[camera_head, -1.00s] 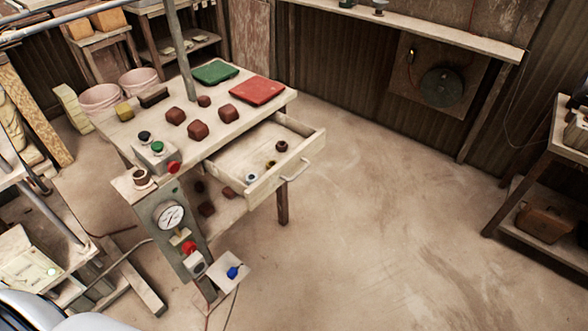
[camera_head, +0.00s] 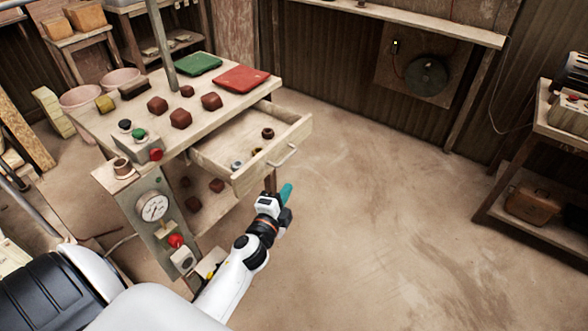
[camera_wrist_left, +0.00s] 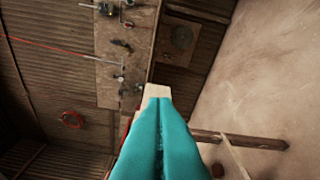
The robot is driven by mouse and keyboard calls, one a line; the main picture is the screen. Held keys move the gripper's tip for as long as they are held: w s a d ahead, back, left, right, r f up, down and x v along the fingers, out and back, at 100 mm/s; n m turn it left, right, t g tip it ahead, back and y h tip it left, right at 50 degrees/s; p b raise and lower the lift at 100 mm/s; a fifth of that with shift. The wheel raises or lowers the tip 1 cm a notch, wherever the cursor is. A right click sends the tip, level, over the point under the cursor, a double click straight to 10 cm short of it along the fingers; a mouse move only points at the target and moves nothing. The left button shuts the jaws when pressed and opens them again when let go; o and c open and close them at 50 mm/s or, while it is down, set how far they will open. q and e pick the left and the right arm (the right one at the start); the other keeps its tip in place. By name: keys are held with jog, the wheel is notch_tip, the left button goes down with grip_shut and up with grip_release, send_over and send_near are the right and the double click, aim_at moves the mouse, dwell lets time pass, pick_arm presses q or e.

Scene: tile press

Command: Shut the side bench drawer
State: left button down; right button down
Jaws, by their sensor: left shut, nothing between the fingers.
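The side bench drawer (camera_head: 243,172) stands pulled out from the bench (camera_head: 125,110) toward the right in the head view. A pale bar handle (camera_head: 283,156) is on its front, and a few small round parts lie inside. My left gripper (camera_head: 286,192) is below and in front of the drawer's near corner, apart from the handle as far as I can tell. Its teal fingers are together and empty; they also fill the lower middle of the left wrist view (camera_wrist_left: 160,135). My right gripper is not in view.
The bench top holds dark red blocks (camera_head: 181,118), a green tray (camera_head: 198,64) and a red tray (camera_head: 240,78). A gauge panel (camera_head: 153,207) stands at the bench's near end. The floor (camera_head: 390,200) right of the drawer is clear. Another bench (camera_head: 545,165) is at far right.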

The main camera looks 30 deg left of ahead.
aim_at(234, 145)
pick_arm(q)
jog(key=w+a+f, duration=0.1)
jog(key=w+a, duration=0.4)
jog(key=w, duration=0.4)
jog(key=shift+a+f, duration=0.25)
jog(key=shift+a, duration=0.05)
jog(key=shift+a, duration=0.1)
jog(key=shift+w+a, duration=0.1)
jog(key=shift+a, duration=0.15)
jog(key=a+b, duration=0.1)
jog(key=a, duration=0.5)
jog(key=w+a+b, duration=0.1)
jog(key=a+b, duration=0.1)
jog(key=a, duration=0.5)
jog(key=a+b, duration=0.2)
jog(key=a, duration=0.4)
jog(key=shift+w+a, duration=0.2)
jog(key=shift+w, duration=0.05)
jog(key=shift+a, duration=0.5)
jog(key=shift+r, duration=0.15)
jog(key=shift+a, duration=0.1)
